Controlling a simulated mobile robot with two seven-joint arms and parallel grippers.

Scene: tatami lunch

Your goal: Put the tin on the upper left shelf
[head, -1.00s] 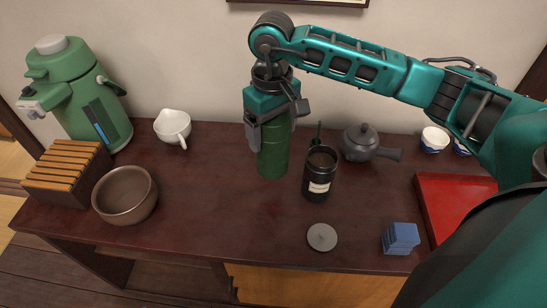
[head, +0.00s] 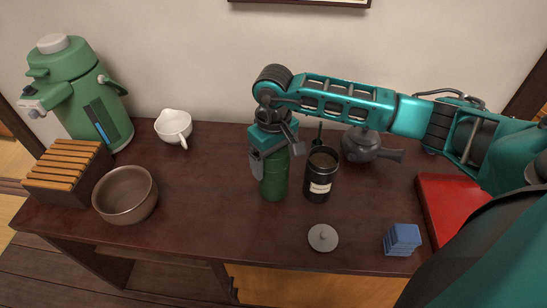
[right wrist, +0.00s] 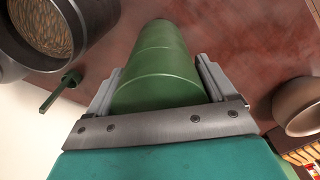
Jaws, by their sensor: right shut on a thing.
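The green cylindrical tin (head: 274,178) is upright at the middle of the dark wooden cabinet top. It also fills the middle of the right wrist view (right wrist: 160,65). My right gripper (head: 270,158) comes down from above and is shut on the tin, with one finger on each side. I cannot tell whether the tin's base touches the cabinet top. An open shelf space (head: 165,277) shows under the top at the front left. My left gripper is not in view.
An open black canister (head: 320,175) stands close right of the tin. A grey lid (head: 323,238), blue block (head: 402,239), dark teapot (head: 362,143) and red tray (head: 437,196) lie right. A brown bowl (head: 125,194), white cup (head: 173,126) and green flask (head: 82,98) stand left.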

